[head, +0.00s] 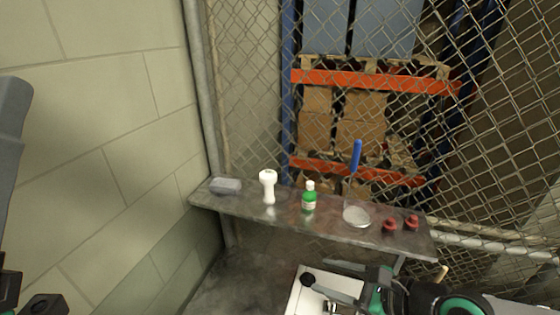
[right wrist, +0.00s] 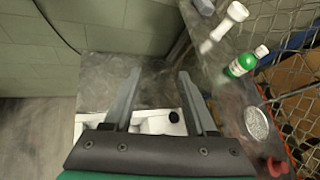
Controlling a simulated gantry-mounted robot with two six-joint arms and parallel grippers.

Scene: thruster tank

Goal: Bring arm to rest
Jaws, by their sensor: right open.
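My right gripper (head: 318,274) reaches in from the lower right in the head view, over a white-topped unit (head: 294,301) with a black knob (head: 308,280). In the right wrist view its two grey fingers (right wrist: 159,76) are spread wide with nothing between them. The white unit (right wrist: 150,122) shows below and beyond the fingers, partly hidden by the gripper body. At the lower left edge of the head view, dark parts of my left arm show. Whether its jaws are open or shut cannot be made out.
A block wall (head: 110,130) stands left. Pallet racking (head: 370,82) is behind the fence.

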